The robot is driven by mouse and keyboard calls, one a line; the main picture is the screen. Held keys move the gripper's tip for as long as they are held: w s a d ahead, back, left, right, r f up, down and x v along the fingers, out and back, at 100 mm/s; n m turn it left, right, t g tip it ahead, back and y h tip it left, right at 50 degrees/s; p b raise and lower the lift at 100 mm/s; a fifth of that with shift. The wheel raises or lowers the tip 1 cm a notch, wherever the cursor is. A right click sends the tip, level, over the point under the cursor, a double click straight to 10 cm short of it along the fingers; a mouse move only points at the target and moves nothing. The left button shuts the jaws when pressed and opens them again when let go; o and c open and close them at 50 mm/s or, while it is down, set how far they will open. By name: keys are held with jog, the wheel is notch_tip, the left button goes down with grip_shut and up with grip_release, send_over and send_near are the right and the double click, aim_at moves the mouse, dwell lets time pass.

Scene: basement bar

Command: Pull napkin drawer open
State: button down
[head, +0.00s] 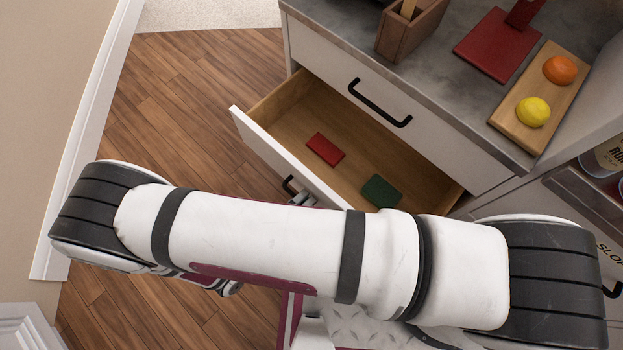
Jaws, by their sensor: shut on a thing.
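The napkin drawer (268,152) stands well out from the white cabinet, below a closed upper drawer. Its wooden inside shows a folded red napkin (325,149) and a folded green napkin (382,191) lying flat and apart. The drawer's black handle (288,184) is on its front panel, partly hidden. A small part of my gripper (301,198) shows at this handle, shut on it. My white arm crosses in front and hides most of the gripper and the drawer's near right part.
The closed upper drawer has a black handle (380,104). The grey counter (447,60) bears a wooden caddy (412,30), a red board (496,46), and a cutting board (510,127) with a lemon (533,112) and an orange (560,70). Wooden floor (180,110) is clear at left, beside a wall.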

jog(key=shift+s+a, duration=0.3)
jog(key=shift+s, duration=0.1)
jog(key=c, duration=2)
grip_release()
jog(key=shift+o, duration=0.2)
jog(key=v, duration=0.7)
jog(key=shift+s+a, duration=0.15)
jog(key=shift+s, duration=0.05)
jog(key=shift+w+r, duration=0.1)
